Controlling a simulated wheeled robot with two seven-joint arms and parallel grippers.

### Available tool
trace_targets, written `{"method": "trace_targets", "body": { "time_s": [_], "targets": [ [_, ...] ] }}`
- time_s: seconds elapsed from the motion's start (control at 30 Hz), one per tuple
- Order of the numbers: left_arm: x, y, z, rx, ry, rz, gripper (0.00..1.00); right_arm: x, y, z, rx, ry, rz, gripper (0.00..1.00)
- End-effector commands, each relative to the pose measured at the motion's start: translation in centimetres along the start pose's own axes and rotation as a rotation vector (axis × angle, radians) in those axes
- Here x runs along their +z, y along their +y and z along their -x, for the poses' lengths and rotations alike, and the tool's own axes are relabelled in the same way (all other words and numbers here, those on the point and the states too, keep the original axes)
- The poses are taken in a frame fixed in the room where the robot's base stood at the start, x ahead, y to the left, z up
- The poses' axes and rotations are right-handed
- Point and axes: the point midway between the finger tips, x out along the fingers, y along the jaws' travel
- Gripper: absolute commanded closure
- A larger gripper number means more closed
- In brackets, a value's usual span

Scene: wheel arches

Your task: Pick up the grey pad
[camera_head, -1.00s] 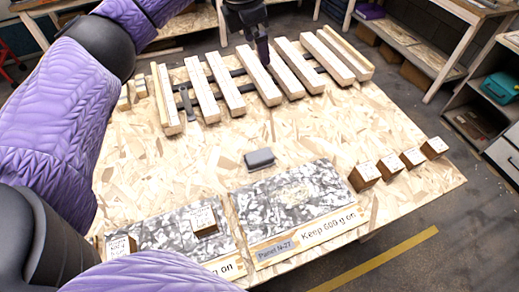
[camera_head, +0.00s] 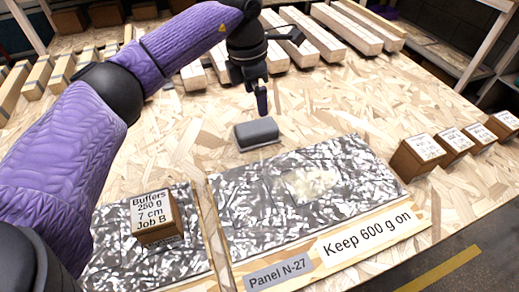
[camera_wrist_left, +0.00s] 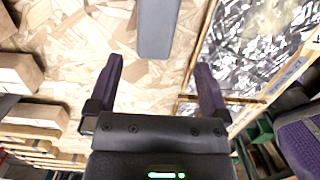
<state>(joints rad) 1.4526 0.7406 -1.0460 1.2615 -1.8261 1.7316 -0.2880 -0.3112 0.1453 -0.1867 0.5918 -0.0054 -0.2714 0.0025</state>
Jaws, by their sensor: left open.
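The grey pad (camera_head: 257,134) is a small rounded block lying on the chipboard table, just behind the speckled panel marked "Panel N-27". My left gripper (camera_head: 262,103) hangs above and slightly behind the pad in the head view, apart from it. In the left wrist view the pad (camera_wrist_left: 158,28) shows at the top centre, partly cut off by the frame edge. The left gripper's two fingers (camera_wrist_left: 160,85) are spread, with only bare board between them. My right gripper is not in view.
Panel N-27 (camera_head: 225,205) lies in front of the pad, labelled "Keep 600 g on". A block marked "Buffers 250 g" (camera_head: 155,215) stands on the left panel. Several labelled blocks (camera_head: 418,155) line the right. Wooden slats (camera_head: 315,40) lie behind. Bare board surrounds the pad.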

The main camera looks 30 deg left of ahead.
Motion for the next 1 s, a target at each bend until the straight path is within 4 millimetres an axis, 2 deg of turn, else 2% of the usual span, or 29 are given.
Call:
{"method": "trace_targets", "body": {
  "time_s": [0.37,0.5,0.57,0.73,0.77,1.0],
  "targets": [
    [-0.4,0.2,-6.1,-0.001,0.001,0.000,0.00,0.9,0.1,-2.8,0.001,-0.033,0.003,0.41],
    [-0.8,0.5,-9.1,-0.003,0.003,0.000,0.00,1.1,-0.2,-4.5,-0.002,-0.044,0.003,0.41],
    [-0.8,0.5,-9.8,-0.001,0.001,0.000,0.00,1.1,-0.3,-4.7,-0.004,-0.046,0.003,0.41],
    [-0.7,0.5,-9.5,0.002,-0.002,0.000,0.00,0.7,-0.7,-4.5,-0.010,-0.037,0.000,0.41],
    [-0.7,0.5,-9.4,0.002,-0.002,0.000,0.02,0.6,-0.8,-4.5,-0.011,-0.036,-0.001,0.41],
    [-0.7,0.5,-9.4,0.002,-0.001,0.000,0.53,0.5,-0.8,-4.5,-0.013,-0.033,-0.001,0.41]
  ]
}}
